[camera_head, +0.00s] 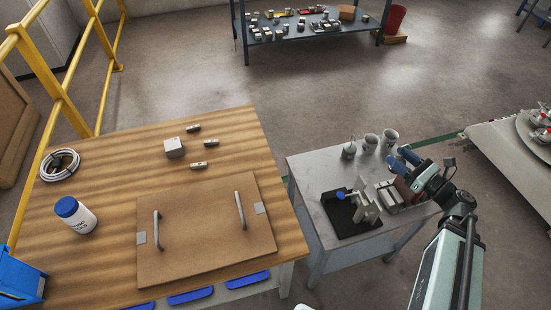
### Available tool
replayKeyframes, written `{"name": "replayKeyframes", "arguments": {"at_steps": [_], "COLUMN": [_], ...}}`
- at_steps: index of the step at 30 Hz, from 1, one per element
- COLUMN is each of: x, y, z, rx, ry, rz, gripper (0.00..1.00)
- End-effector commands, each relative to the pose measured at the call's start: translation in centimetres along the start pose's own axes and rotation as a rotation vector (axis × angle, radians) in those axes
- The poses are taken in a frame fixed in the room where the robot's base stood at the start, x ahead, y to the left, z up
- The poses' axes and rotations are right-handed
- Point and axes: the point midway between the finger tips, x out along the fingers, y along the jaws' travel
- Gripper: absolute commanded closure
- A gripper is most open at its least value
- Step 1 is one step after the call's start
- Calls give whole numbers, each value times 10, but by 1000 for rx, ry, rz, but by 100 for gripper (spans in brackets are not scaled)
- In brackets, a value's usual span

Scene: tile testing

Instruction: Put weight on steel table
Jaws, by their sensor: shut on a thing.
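The steel table (312,190) is the small grey table right of the wooden table. My gripper (394,160) reaches in from the right, with bluish fingers above the steel table's back right part. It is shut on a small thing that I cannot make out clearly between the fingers. I cannot tell whether that thing is a weight or whether it touches the table. A grey metal block (174,148) and small metal pieces (199,165) lie on the wooden table; which of these is a weight is unclear.
On the steel table stand a black tray (340,222) with a device, light blocks (388,194) and several cups (371,143); its left strip is bare. The wooden table (110,160) holds a handled board (200,245), a white bottle (76,214) and a cable coil (60,164).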

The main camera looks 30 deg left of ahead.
Motion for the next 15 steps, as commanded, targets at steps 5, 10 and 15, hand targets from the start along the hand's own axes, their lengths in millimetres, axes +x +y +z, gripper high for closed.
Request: {"name": "replayKeyframes", "arguments": {"at_steps": [5,10,15], "x": [41,76,109], "y": [30,58,88], "z": [2,3,4], "rx": [0,0,0], "ry": [-2,-2,-2], "rz": [85,163,239], "gripper": [100,100,100]}}
